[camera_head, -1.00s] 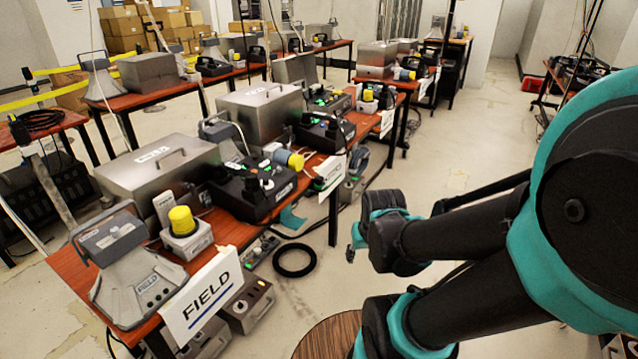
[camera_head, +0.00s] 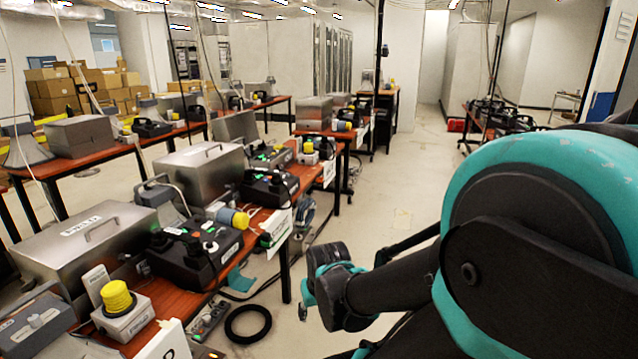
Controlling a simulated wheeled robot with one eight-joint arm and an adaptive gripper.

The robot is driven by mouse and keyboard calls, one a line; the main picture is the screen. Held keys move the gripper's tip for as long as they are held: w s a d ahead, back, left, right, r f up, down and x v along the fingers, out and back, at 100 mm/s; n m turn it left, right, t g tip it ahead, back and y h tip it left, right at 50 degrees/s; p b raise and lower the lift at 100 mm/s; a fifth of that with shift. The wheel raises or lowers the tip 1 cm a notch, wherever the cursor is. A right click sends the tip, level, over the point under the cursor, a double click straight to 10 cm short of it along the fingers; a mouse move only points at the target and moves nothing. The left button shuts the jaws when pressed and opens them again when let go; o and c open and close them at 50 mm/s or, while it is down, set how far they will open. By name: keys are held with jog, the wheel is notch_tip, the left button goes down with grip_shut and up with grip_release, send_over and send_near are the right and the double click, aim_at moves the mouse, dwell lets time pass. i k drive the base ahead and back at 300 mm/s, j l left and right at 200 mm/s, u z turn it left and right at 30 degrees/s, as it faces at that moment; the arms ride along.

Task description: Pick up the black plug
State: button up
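I cannot single out the black plug. Black boxes with black knobs or handsets on top, such as the near one (camera_head: 195,258) and a farther one (camera_head: 270,190), stand on the red-brown table (camera_head: 232,268); a small black plug among them is too small to tell. My black and teal arm fills the lower right of the head view. Its far end hangs low to the right of the table, apart from it. My fingertips cannot be made out there, and no held object shows.
Metal cases (camera_head: 92,240), a yellow-topped grey box (camera_head: 120,310) and a blue-grey and yellow connector (camera_head: 236,218) crowd the table. A black ring (camera_head: 248,323) lies on the floor beside it. The aisle floor (camera_head: 400,200) is clear. Cardboard boxes (camera_head: 75,90) stand behind.

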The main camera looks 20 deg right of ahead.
aim_at(266, 237)
jog(key=l+u, duration=0.1)
jog(key=u, duration=0.3)
jog(key=i+l+u, duration=0.2)
jog(key=l, duration=0.15)
jog(key=i+l+u, duration=0.25)
jog(key=l+u, duration=0.2)
jog(key=l, duration=0.3)
jog(key=i+l, duration=0.1)
jog(key=l, duration=0.45)
jog(key=i+l+u, duration=0.1)
jog(key=l, duration=0.5)
jog(key=i+l, duration=0.15)
jog(key=l, duration=0.4)
